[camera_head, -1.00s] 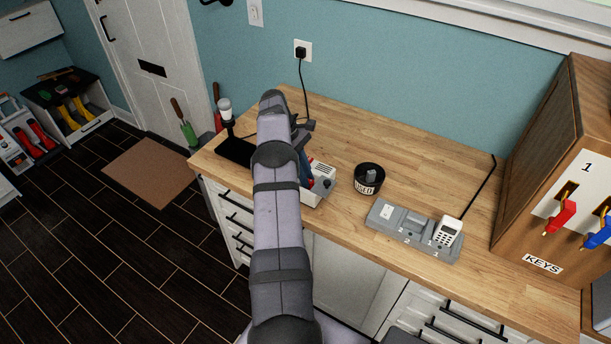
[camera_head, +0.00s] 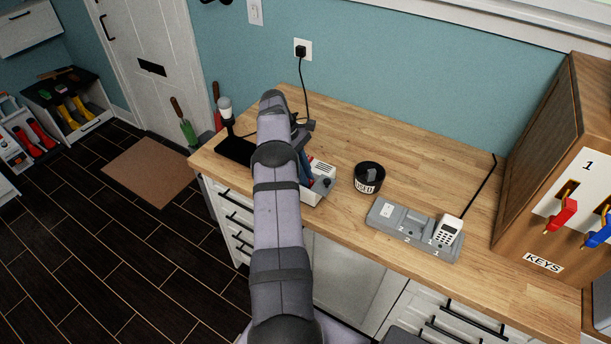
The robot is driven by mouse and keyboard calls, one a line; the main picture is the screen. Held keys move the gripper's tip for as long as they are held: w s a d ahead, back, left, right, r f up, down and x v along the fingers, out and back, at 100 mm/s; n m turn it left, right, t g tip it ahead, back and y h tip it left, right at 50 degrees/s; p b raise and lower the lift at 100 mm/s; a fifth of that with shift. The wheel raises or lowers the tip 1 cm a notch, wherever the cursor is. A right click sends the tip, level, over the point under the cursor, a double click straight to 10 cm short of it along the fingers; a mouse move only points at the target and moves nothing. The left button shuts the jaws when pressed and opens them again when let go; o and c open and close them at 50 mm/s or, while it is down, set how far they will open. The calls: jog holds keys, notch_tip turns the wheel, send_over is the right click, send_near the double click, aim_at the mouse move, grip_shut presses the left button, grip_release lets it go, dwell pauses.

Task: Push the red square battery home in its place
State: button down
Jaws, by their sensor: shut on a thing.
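My arm reaches across the counter, and its links hide most of the working spot. A dark part of my gripper (camera_head: 304,125) shows just right of the arm's far end. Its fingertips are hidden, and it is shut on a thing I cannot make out. I cannot clearly see the red square battery. A white box (camera_head: 313,197) with a slotted top and a dark knob stands right of the arm, partly covered by it. Something blue (camera_head: 306,168) and a small reddish patch show at its left side. Whether either belongs to the battery, I cannot tell.
A black round cup (camera_head: 369,178) with a white label stands right of the box. A grey dock (camera_head: 394,215) with a white handset (camera_head: 447,231) sits farther right. A dark stand with a white head (camera_head: 225,107) is at the left end. The back counter is clear.

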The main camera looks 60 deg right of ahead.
jog(key=shift+f, duration=0.25)
dwell(0.3)
jog(key=c, duration=1.7)
grip_release()
jog(key=c, duration=0.4)
jog(key=shift+r+p, duration=2.5)
jog(key=shift+r, duration=1.5)
